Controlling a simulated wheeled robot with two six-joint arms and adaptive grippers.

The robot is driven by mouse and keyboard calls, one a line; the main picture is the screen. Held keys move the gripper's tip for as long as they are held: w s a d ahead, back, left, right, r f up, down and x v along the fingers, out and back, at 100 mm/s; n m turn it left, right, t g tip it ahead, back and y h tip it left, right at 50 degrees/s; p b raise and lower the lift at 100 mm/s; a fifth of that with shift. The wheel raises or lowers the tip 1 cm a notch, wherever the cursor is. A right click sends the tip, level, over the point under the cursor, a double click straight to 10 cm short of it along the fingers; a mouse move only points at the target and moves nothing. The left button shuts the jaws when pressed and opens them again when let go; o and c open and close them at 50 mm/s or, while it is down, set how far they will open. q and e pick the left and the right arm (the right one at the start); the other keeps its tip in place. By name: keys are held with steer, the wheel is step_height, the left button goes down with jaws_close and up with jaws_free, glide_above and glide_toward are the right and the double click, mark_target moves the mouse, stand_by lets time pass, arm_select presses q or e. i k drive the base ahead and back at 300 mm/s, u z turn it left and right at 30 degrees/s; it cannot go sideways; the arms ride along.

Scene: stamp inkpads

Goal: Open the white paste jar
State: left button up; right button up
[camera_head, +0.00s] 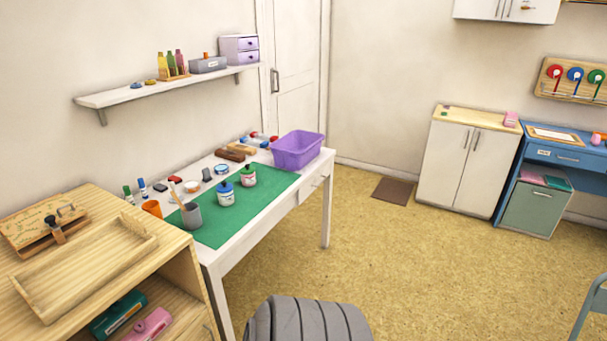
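Two small white jars stand upright on the green mat (262,194) on the white table. The nearer jar (226,199) has a blue lid on it. Neither of my grippers is in view.
A grey cup (192,219) with sticks and an orange cup (152,208) stand left of the jars. A purple bin (297,150) is at the table's far end. A wooden cabinet (180,255) with a tray (88,265) stands at the left. Floor right of the table is clear.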

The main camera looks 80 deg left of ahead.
mark_target(226, 199)
steer(key=u, duration=3.25)
